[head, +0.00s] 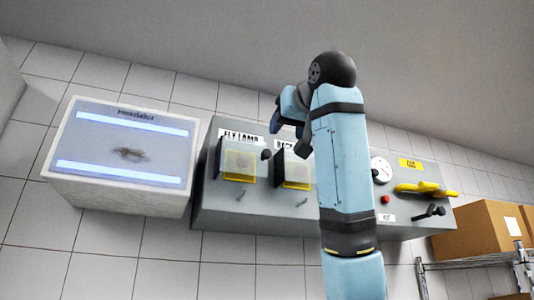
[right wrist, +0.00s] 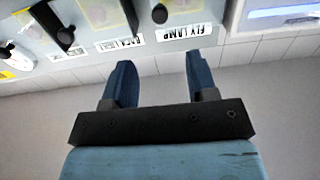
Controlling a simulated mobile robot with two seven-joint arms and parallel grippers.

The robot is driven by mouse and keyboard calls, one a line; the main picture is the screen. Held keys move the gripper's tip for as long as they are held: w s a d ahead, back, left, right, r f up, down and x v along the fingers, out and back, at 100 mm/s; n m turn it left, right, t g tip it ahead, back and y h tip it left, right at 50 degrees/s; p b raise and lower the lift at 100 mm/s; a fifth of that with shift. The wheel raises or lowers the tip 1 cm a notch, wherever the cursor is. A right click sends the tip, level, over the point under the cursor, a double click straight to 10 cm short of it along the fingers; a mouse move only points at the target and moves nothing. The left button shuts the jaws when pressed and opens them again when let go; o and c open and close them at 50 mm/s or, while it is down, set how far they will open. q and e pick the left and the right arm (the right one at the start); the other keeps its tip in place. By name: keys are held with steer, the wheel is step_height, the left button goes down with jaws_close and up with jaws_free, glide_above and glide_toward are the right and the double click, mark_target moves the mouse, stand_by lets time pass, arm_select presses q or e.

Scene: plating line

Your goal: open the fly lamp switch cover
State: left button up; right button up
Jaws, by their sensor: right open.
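The fly lamp switch cover (head: 238,163) is a clear yellowish box over a switch on the grey panel, below the "FLY LAMP" label (head: 240,137). It looks shut. In the right wrist view the label (right wrist: 195,31) shows upside down, and only an edge of the cover seems to show at the top. My right gripper (head: 283,113) is open and empty, above and to the right of the cover and apart from it. In the right wrist view its two blue fingers (right wrist: 160,82) are spread with nothing between them. My left gripper is not in view.
A similar cover (head: 293,172) sits to the right, partly near my right arm. A black knob (head: 266,154) is between the covers. A lit insect lamp box (head: 75,185) stands at left. Yellow handle (head: 425,188), red button (head: 385,199) and cardboard boxes (head: 480,228) are at right.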

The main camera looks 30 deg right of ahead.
mark_target(268, 153)
steer(key=p+x, duration=0.4)
steer(key=x, duration=0.7)
steer(key=shift+w+r, duration=0.1)
steer(key=shift+w, duration=0.25)
steer(key=shift+w+d+p, duration=0.15)
steer(key=shift+w+p, duration=0.15)
steer(key=shift+w, duration=0.3)
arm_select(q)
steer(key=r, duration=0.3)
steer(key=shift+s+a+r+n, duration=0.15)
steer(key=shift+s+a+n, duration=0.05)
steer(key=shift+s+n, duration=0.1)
arm_select(e)
steer(key=shift+w, duration=0.1)
steer(key=shift+c, duration=0.5)
steer(key=c, duration=0.7)
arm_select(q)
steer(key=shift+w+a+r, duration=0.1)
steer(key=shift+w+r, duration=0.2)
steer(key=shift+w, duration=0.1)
arm_select(e)
jaws_close()
